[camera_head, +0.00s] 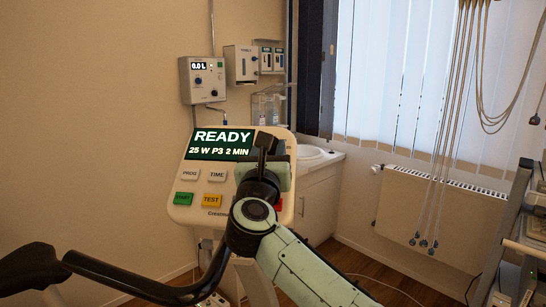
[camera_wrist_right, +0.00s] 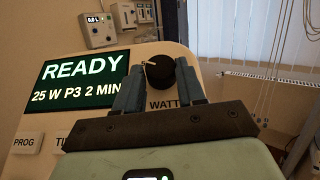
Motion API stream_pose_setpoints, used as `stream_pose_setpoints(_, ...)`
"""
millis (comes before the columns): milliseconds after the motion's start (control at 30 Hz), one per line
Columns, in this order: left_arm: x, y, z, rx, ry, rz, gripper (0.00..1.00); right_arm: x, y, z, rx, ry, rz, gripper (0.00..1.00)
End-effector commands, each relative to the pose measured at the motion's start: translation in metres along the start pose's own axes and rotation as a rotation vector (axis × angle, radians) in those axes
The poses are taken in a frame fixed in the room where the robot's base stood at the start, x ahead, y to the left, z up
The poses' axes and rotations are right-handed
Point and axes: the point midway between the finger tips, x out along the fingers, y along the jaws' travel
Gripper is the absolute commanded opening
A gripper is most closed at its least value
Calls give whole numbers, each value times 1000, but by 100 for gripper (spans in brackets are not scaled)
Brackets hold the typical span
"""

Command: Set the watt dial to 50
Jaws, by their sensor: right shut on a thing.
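The exercise console (camera_head: 180,186) is a cream panel with a dark green display (camera_head: 218,145). The display reads "READY" and "25 W P3 2 MIN". In the right wrist view the watt dial (camera_wrist_right: 173,72) is a round black knob with a light pointer mark at its upper left, above the label "WATT" (camera_wrist_right: 164,105). My right gripper (camera_wrist_right: 160,74) is shut on the dial, one finger on each side. In the head view my right arm and gripper (camera_head: 266,143) cover the dial and the console's right side. My left gripper is in neither view.
Buttons PROG (camera_head: 189,173), TIME (camera_head: 217,175), a green START (camera_head: 183,199) and a yellow TEST (camera_head: 211,200) lie left of my arm. A black handlebar (camera_head: 150,288) crosses below the console. Wall boxes (camera_head: 203,80), a sink (camera_head: 315,155) and a radiator (camera_head: 430,205) stand behind.

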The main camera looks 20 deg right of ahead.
Motion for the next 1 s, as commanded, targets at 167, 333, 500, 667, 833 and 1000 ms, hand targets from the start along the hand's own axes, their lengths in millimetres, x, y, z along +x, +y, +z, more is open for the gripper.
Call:
stream_pose_setpoints(167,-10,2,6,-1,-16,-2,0,1,6,3,60,12,-135,9)
stream_pose_setpoints(333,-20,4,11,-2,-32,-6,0,2,8,4,108,19,-245,9)
stream_pose_setpoints(500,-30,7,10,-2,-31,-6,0,3,9,5,142,24,-324,9)
stream_pose_setpoints(667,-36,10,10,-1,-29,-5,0,3,9,5,162,26,-368,9)
stream_pose_setpoints(833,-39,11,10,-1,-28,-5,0,4,9,4,170,26,-390,9)
stream_pose_setpoints(1000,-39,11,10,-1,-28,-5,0,4,8,4,172,25,-394,9)
